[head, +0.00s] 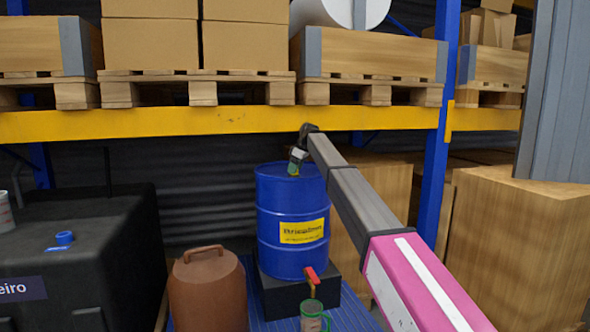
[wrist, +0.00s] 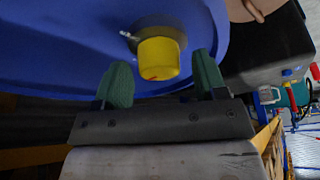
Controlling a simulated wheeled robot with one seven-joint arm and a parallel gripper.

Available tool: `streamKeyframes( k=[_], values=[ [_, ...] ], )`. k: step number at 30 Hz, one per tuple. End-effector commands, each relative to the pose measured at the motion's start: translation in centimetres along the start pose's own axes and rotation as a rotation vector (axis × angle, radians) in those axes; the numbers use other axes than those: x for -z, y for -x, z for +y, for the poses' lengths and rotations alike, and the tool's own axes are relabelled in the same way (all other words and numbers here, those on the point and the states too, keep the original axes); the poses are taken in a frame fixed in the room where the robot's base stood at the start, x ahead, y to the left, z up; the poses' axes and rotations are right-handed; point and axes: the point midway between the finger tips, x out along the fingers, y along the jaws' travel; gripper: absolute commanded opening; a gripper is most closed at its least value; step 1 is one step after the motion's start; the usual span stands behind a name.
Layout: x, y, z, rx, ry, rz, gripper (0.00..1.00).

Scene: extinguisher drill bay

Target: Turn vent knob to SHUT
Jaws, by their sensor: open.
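The vent knob (wrist: 158,57) is a yellow cap-like knob on the top of the blue drum (head: 280,215), with a small red mark on its near edge. No SHUT lettering can be read. A small metal fitting (wrist: 129,36) sits beside the knob on the blue lid (wrist: 70,40). My gripper (wrist: 161,66) is open, with one green fingertip on each side of the knob and visible gaps between; I cannot tell how deep they reach around it. In the head view my gripper (head: 295,162) is over the drum top and hides the knob.
The drum stands on a black block (head: 285,296) under the yellow rack beam (head: 200,122). A red-handled tap (head: 311,276) is at its front, above a green mug (head: 313,318). A brown jerrycan (head: 208,292) and black tank (head: 90,240) stand left, wooden crates (head: 520,240) right.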

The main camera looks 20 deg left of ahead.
Motion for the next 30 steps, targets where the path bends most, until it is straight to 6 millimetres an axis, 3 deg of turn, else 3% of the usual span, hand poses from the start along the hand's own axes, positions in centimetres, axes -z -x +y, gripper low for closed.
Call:
streamKeyframes(
  k=[8,21,30],
  values=[
    [0.0,2.5,0.0,-0.001,0.0,0.001,0.65],
    [0.0,10.0,0.1,0.0,0.0,0.0,0.65],
    [0.0,10.7,0.0,0.001,0.0,-0.001,0.65]
  ],
)
